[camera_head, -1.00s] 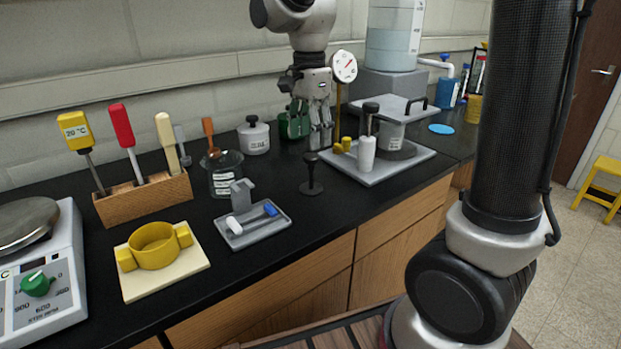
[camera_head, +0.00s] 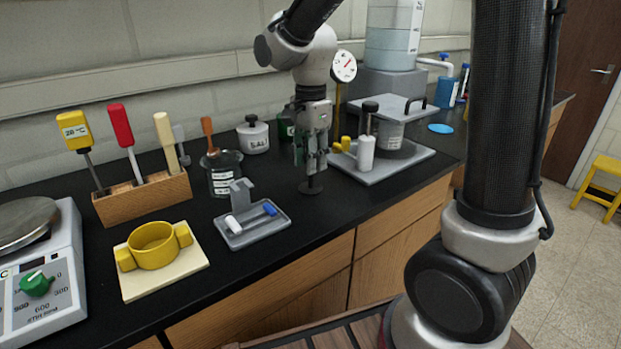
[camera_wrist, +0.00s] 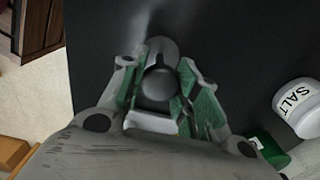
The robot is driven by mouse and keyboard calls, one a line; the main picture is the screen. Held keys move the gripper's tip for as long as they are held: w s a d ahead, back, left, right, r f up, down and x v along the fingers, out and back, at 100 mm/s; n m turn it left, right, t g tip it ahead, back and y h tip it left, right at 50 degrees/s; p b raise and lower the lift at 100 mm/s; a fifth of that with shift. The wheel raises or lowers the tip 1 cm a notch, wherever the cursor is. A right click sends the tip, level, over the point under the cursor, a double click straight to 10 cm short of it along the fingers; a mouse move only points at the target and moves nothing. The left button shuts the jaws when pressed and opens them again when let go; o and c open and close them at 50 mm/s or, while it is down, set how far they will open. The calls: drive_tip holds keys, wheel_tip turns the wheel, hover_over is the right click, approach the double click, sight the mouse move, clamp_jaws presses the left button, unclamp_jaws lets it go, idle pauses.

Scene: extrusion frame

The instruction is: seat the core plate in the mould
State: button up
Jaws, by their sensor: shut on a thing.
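The core plate (camera_head: 311,187) looks like a dark round disc with a stem and knob, and its disc sits on the black bench. My gripper (camera_head: 312,168) points down over it and is shut on its upper part, hiding the stem and knob in the head view. In the wrist view the dark round knob (camera_wrist: 160,82) shows between my gripper's green-faced fingers (camera_wrist: 163,95). The mould (camera_head: 153,246) is a yellow ring with two side lugs on a cream base plate at the front left, well away from my gripper. Its inside is partly visible.
A grey tray (camera_head: 252,232) with a bracket and small white and blue parts lies between the mould and my gripper. A beaker (camera_head: 222,175), tool block (camera_head: 144,197) and salt jar (camera_head: 253,136) stand behind. A grey plate with a white cylinder (camera_head: 366,154) is close right.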

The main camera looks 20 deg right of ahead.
drive_tip(key=shift+r, duration=0.1)
clamp_jaws()
wheel_tip(320, 180, up, 10)
drive_tip(key=shift+f, duration=0.1)
